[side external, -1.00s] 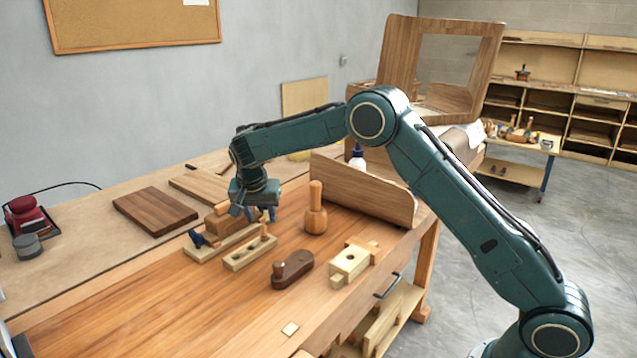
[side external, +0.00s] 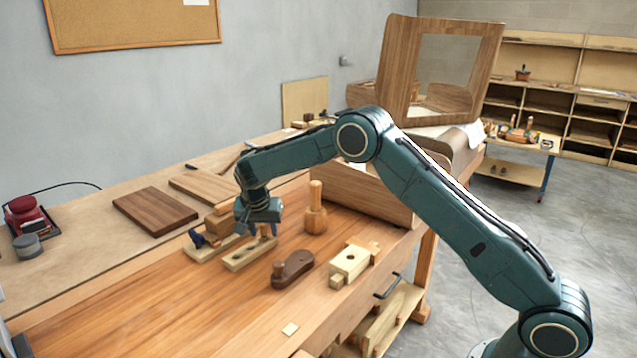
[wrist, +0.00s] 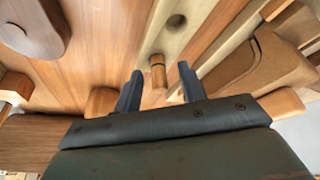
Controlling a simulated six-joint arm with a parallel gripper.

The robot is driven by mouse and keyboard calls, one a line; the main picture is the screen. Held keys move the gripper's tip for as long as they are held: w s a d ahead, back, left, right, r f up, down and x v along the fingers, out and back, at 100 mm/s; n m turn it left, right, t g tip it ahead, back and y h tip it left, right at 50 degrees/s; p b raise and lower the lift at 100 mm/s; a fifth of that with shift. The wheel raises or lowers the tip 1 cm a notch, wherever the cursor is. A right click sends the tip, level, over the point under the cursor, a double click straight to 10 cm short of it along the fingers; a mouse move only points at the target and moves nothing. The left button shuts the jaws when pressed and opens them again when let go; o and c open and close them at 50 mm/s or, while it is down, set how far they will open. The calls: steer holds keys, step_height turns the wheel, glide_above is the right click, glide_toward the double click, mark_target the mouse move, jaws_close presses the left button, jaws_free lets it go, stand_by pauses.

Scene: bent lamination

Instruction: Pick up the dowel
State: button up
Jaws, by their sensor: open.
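The dowel (wrist: 158,76) is a short, light-brown wooden peg standing at a pale wooden block with holes (wrist: 172,38). In the side view the block (side external: 240,258) lies on the bench, and the dowel is mostly hidden by my gripper. My gripper (side external: 263,230) is open and points down over the block's far end. In the wrist view its two dark fingers (wrist: 160,69) stand on either side of the dowel, with a gap showing on each side. I cannot tell how far down the dowel the fingertips reach.
A wooden plane (side external: 218,222) lies close behind my gripper on the left. A mallet (side external: 315,220) stands just to the right. A dark brown tool (side external: 292,268) and a pale jointed block (side external: 349,264) lie nearer. A curved wooden panel (side external: 365,195) rises behind. The front left bench top is clear.

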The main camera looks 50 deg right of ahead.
mark_target(263, 225)
stand_by(0.5)
jaws_close()
steer(key=shift+r, duration=4.95)
steer(key=s+d+m, duration=0.2)
steer(key=s, duration=0.9)
steer(key=s+d+m+g, duration=0.1)
steer(key=s+d+m, duration=0.1)
steer(key=s, duration=1)
steer(key=shift+d+f+g+h, duration=0.3)
steer(key=shift+d, duration=0.55)
